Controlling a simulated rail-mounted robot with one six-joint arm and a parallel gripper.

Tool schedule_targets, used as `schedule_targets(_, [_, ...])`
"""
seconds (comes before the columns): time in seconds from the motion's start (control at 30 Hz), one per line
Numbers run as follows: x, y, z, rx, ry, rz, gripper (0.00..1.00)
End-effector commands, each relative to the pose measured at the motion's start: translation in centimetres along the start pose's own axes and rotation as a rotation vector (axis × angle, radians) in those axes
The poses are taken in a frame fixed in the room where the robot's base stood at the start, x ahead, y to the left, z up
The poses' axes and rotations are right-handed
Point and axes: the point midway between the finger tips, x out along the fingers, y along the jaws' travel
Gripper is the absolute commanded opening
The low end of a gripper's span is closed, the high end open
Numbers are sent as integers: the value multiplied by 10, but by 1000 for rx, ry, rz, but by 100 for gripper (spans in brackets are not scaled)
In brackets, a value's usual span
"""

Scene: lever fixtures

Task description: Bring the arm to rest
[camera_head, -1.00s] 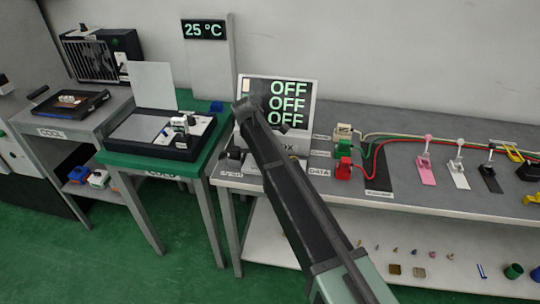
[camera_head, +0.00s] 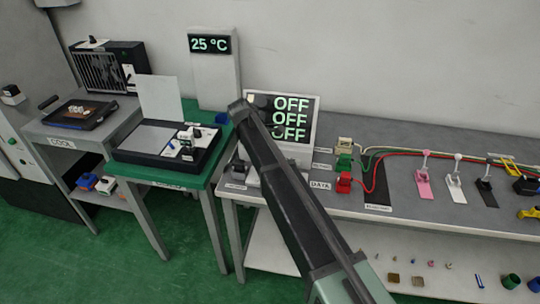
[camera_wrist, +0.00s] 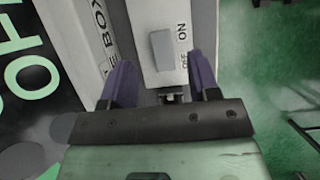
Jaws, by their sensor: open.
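My gripper (camera_wrist: 161,76) is open in the wrist view, its two purple fingers apart with no object held between them. Beyond the fingertips is a pale panel with a grey rocker or lever block (camera_wrist: 163,50) and ON and OFF lettering. I cannot tell whether the fingers touch the panel. In the head view my dark arm (camera_head: 285,180) reaches up from the lower right, its end in front of the left edge of the display box (camera_head: 311,135). The fingers cannot be made out there. The display reads OFF on three lines.
A green table (camera_head: 205,178) with a dark device (camera_head: 150,148) stands left of the arm. A grey bench (camera_head: 420,212) on the right carries red, green and white plugs with wires, and pink, white and black levers (camera_head: 485,185). The green floor (camera_head: 110,260) is open in front.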

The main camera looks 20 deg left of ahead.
Motion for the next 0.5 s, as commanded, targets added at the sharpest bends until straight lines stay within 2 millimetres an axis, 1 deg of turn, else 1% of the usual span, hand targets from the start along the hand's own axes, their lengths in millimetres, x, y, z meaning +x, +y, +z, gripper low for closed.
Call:
schedule_targets(0.03, [-27,1,5,-1,0,0,55])
schedule_targets(0.13, [-46,0,4,-1,0,1,55])
schedule_targets(0.23, [-53,0,2,0,0,0,55])
schedule_targets(0.5, [-50,0,0,0,0,0,55])
